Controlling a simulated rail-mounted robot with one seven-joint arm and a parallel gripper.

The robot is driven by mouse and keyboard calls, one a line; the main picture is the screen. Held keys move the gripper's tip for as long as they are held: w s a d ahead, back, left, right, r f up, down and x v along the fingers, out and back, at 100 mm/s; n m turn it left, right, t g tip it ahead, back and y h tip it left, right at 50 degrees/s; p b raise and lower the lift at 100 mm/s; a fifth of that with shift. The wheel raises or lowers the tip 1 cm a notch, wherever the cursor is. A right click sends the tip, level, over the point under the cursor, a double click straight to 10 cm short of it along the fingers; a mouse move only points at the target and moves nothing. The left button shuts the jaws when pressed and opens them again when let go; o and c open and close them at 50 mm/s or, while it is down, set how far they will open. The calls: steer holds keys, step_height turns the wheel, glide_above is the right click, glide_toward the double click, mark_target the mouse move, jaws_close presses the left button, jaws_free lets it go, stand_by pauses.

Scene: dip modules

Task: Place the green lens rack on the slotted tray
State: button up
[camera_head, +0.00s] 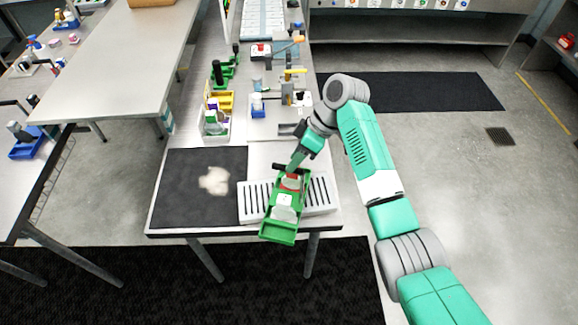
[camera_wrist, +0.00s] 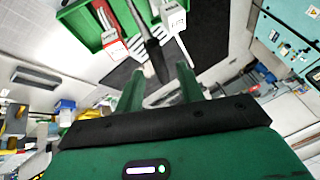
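The green lens rack (camera_head: 279,232) is an open green tray with red-and-white and white items in it. It hangs tilted over the white slotted tray (camera_head: 322,198), its near end past the table's front edge. My gripper (camera_head: 294,167) is at the rack's far end, by a dark bar. In the wrist view, my gripper's green fingers (camera_wrist: 160,76) stand either side of this dark bar, and the rack (camera_wrist: 79,24) shows at the upper left. The gripper appears shut on the rack's bar. The rack covers the middle of the slotted tray; its slots show on both sides.
A dark mat (camera_head: 190,205) with a pale patch lies left of the slotted tray. Behind stand a white bin (camera_head: 214,132) with bottles, a blue holder (camera_head: 258,112) and several small tools. Another table (camera_head: 120,75) is at left.

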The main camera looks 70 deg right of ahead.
steer(key=v, duration=0.8)
